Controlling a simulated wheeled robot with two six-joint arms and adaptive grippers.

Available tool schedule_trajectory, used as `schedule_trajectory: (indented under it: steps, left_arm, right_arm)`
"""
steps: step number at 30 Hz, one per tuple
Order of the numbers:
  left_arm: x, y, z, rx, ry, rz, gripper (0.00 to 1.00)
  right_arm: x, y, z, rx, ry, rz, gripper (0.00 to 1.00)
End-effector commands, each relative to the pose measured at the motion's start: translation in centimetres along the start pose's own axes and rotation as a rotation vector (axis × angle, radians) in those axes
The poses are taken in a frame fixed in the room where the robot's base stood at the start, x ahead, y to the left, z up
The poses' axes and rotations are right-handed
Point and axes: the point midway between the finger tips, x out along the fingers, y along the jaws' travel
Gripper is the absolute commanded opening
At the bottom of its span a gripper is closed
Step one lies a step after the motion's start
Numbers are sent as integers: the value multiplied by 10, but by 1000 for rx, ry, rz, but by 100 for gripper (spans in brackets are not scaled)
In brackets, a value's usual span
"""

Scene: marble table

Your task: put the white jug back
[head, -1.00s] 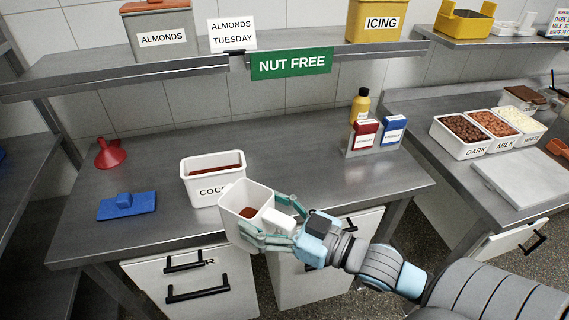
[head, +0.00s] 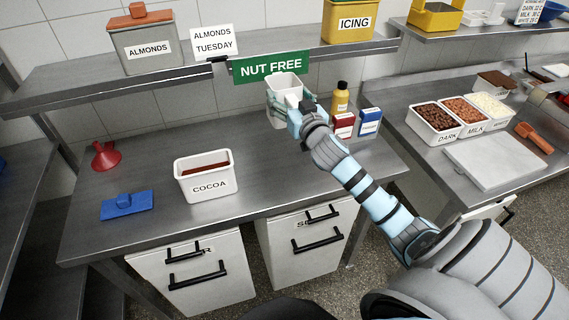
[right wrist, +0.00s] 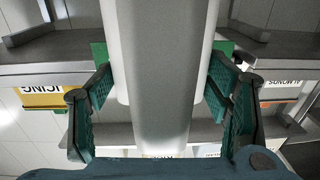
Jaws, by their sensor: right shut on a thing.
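The white jug (head: 285,82) is at the back of the steel table, in front of the nut free sign's lower edge, and looks roughly upright. My right gripper (head: 282,101) is shut on it from the front right. In the right wrist view the jug's pale surface (right wrist: 160,70) fills the middle, between the green fingers of the gripper (right wrist: 160,100). Whether the jug's base touches the table is hard to tell, as the gripper and arm cover part of it. My left gripper is out of view.
A cocoa tub (head: 205,180) stands mid-table, with a blue scraper (head: 127,207) and red funnel (head: 105,156) to its left. A yellow bottle (head: 340,98) and red (head: 343,125) and blue (head: 369,122) boxes stand right of the jug. The shelf (head: 110,85) overhangs the back.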

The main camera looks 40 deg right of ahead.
Motion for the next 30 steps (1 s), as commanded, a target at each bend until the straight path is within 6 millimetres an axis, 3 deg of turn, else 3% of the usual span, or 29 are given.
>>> schedule_trajectory:
  steps: [4, 9, 12, 22, 28, 29, 30]
  left_arm:
    - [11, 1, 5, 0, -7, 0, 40]
    - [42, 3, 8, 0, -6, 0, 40]
    - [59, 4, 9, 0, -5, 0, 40]
    - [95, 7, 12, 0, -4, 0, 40]
    - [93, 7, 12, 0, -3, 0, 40]
    - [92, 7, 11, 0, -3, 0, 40]
    - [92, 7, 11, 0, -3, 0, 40]
  right_arm:
    - [0, 0, 38, 2, -5, 0, 26]
    - [0, -1, 110, 0, -4, -1, 26]
    - [0, -1, 142, 0, -2, -1, 26]
    - [0, -1, 197, 0, -1, -3, 26]
    - [-1, -1, 196, 0, -3, -2, 26]
    - [-1, 0, 196, 0, -4, -2, 72]
    - [-1, 0, 196, 0, -4, -2, 78]
